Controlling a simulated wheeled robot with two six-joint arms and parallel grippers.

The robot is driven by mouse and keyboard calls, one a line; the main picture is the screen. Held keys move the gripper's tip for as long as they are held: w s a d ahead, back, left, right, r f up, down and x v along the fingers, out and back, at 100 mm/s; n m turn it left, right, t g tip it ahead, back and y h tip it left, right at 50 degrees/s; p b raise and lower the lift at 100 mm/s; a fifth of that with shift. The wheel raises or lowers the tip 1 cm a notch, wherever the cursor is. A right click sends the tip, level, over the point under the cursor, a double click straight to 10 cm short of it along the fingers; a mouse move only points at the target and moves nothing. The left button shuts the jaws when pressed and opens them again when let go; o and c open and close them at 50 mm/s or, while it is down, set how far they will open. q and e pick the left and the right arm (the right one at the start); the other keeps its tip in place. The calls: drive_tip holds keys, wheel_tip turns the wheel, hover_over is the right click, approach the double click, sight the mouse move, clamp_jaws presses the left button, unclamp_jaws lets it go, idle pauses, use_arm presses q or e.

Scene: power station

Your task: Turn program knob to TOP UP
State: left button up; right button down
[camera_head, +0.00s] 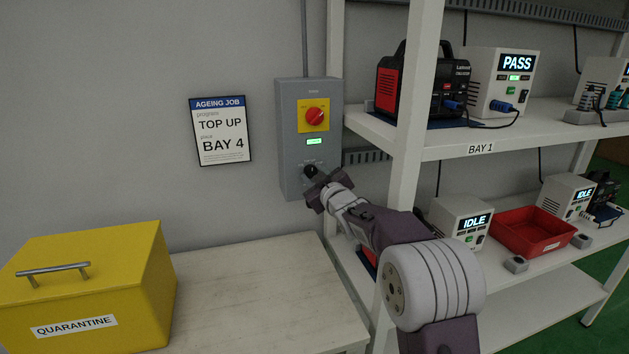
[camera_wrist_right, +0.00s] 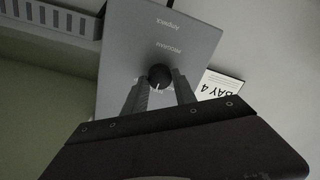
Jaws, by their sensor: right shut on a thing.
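The black program knob (camera_head: 310,171) sits low on the front of the grey control box (camera_head: 289,130) on the wall. My right gripper (camera_head: 314,178) is at the knob, its fingers on either side of it and shut on it. In the right wrist view the round knob (camera_wrist_right: 159,76) with a small white mark lies between the two fingertips (camera_wrist_right: 160,90). Part of the lettering around the knob is hidden by the gripper. A wall sign (camera_head: 221,131) reads AGEING JOB, TOP UP, BAY 4. My left gripper is not in view.
A red rotary switch (camera_head: 314,117) on a yellow plate and a small green display (camera_head: 314,141) are above the knob. A white shelf post (camera_head: 411,110) stands close to the right of the box. A yellow QUARANTINE box (camera_head: 90,290) is on the bench (camera_head: 250,290), whose right part is clear.

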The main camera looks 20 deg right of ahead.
drive_tip(key=shift+n, duration=0.3)
drive_tip(key=c, duration=1)
unclamp_jaws()
drive_tip(key=s, duration=0.9)
drive_tip(key=shift+d+r+b, duration=0.25)
drive_tip(key=shift+d+b, duration=0.1)
drive_tip(key=shift+b, duration=0.05)
